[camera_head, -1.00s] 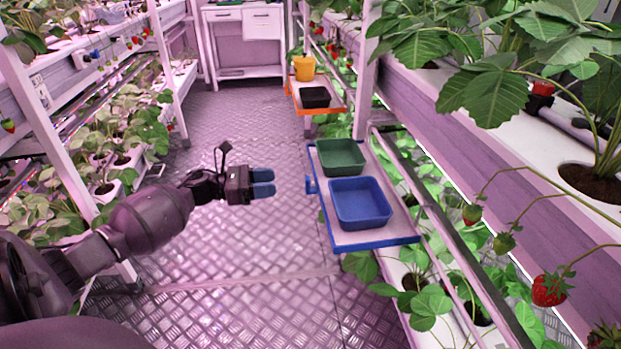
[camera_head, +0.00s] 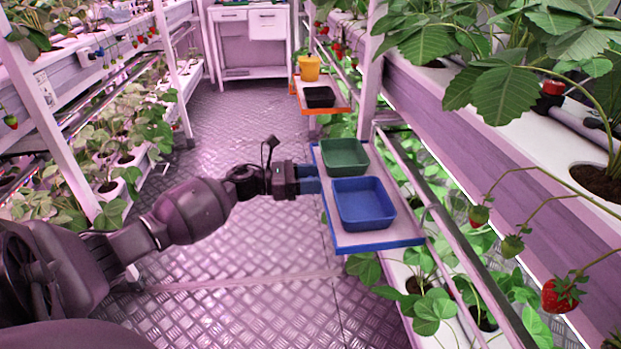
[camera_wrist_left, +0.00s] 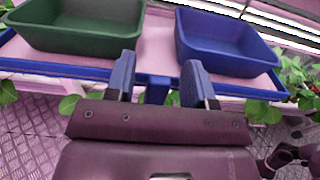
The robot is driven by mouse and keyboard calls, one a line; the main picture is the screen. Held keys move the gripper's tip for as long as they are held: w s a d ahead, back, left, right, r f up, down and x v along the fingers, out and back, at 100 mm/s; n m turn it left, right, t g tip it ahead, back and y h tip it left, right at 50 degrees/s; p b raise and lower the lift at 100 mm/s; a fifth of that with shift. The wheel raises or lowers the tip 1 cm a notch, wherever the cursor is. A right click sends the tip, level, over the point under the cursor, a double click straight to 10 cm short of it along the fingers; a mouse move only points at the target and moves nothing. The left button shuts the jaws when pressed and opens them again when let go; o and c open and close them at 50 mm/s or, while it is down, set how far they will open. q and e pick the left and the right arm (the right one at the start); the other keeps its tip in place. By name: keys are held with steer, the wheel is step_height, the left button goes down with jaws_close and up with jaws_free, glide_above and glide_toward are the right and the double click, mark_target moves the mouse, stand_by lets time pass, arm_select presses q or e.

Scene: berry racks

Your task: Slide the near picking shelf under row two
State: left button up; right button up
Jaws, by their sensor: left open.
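The near picking shelf (camera_head: 390,239) has a blue rim and a pale top, and it juts out from the right-hand rack. A green tray (camera_head: 344,157) and a blue tray (camera_head: 362,205) stand on it. My left gripper (camera_head: 310,178) is at the shelf's left edge. In the left wrist view its two blue fingers (camera_wrist_left: 158,82) are apart, with the shelf's blue handle tab (camera_wrist_left: 157,90) between them. The fingers do not look closed on the tab. The shelf's blue rim (camera_wrist_left: 70,69) runs just beyond the fingertips. My right gripper is not seen.
Strawberry racks line both sides. Red berries (camera_head: 561,294) hang at the right. The metal-plate floor (camera_head: 240,270) between the racks is clear.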

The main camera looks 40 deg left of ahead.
arm_select(q)
steer(key=shift+c, duration=0.3)
jaws_close()
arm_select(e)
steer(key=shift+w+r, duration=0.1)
